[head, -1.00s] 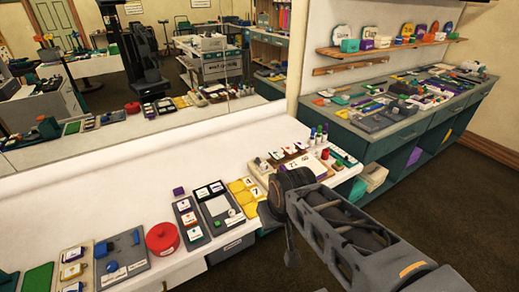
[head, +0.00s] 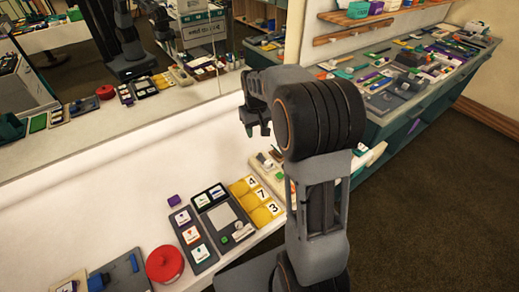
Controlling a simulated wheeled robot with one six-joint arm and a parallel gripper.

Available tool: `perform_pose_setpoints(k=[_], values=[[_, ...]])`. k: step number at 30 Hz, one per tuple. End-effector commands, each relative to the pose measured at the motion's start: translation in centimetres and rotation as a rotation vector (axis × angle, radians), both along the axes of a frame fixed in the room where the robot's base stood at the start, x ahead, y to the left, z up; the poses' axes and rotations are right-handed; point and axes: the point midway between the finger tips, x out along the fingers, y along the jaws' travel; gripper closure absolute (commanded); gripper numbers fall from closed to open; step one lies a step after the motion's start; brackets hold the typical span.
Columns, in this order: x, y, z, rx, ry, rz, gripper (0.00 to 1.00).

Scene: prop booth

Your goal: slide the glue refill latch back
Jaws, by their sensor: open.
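I cannot make out a part that is clearly the glue refill latch. A dark grey board with blue fittings (head: 133,264) lies at the lower left of the white counter (head: 150,200), cut off by the frame's bottom. A grey panel with a lighter square and a small green part (head: 224,216) lies near the counter's front edge. My gripper (head: 257,130) is open and empty, fingers pointing down, raised above the counter near the mirror. It touches nothing that I can see. My arm hides part of the counter's right end.
A red round container (head: 165,264), a board of picture cards (head: 192,239), yellow number tiles (head: 255,200) and a purple block (head: 173,200) sit along the counter. A second bench (head: 420,90) with many small things stands at the right. The counter's back strip is clear.

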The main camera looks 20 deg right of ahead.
Motion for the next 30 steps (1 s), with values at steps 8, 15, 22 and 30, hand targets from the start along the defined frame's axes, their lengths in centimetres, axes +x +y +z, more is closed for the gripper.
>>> perform_pose_setpoints(k=[8, 15, 22, 30], values=[[3.4, -2.4, -2.9, 0.004, 0.056, 0.007, 0.56], [3.6, -2.6, -6.2, 0.006, 0.065, 0.010, 0.56], [3.6, -2.7, -10.7, 0.006, 0.065, 0.010, 0.56], [3.6, -2.8, -14.8, 0.006, 0.063, 0.010, 0.56]])
